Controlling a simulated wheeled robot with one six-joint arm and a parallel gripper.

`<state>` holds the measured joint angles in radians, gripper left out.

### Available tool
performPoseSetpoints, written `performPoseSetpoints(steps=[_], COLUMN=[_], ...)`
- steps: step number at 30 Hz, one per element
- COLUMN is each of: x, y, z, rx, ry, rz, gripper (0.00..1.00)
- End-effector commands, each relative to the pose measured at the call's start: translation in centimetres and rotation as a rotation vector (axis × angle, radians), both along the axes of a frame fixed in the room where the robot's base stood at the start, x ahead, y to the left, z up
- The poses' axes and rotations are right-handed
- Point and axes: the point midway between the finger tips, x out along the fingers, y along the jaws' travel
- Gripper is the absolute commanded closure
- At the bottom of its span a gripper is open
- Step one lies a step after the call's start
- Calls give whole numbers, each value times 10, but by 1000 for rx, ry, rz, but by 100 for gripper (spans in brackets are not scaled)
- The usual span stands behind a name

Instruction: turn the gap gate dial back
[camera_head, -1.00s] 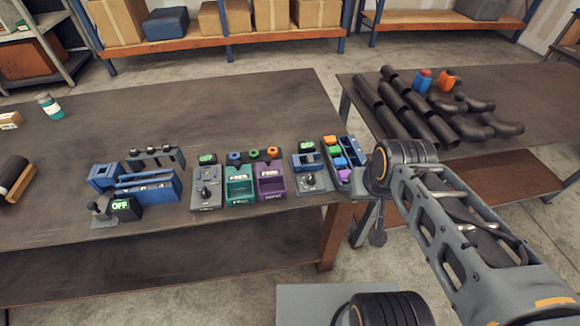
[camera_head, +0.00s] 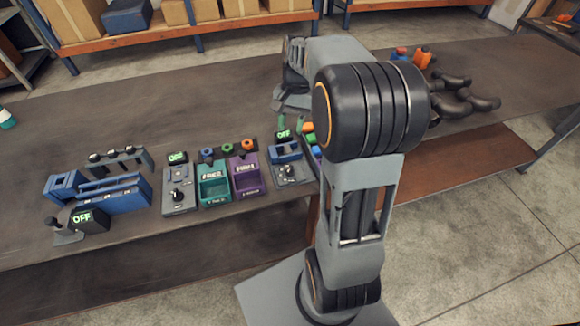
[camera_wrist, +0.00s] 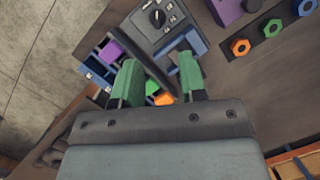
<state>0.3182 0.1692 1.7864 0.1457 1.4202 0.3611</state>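Two stations on the bench have a black dial. One dial (camera_head: 176,197) is on the grey panel beside the teal bin. The other dial (camera_head: 291,169) is on the right-hand grey panel with a blue block; it also shows in the wrist view (camera_wrist: 157,17). I cannot read which is the gap gate. The small display behind each dial is lit green. My gripper (camera_wrist: 158,82) has its two green fingers apart with nothing held, above the right-hand end of the stations. The right-hand dial lies beyond the fingertips, untouched. My arm partly hides this area in the head view.
The teal bin (camera_head: 214,185) and purple bin (camera_head: 246,176) stand between the dial panels. A blue fixture (camera_head: 112,194) with an OFF box (camera_head: 88,220) is at left. Black pipes (camera_head: 468,98) lie at right.

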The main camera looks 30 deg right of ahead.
Motion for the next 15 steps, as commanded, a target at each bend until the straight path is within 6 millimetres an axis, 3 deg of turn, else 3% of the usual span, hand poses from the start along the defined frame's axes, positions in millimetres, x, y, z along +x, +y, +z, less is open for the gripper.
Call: performPoseSetpoints(steps=[7,15], x=[16,8], y=[-25,-17], z=[-22,-58], rx=[53,59], ry=[107,123], rz=[-116,-129], gripper=[62,62])
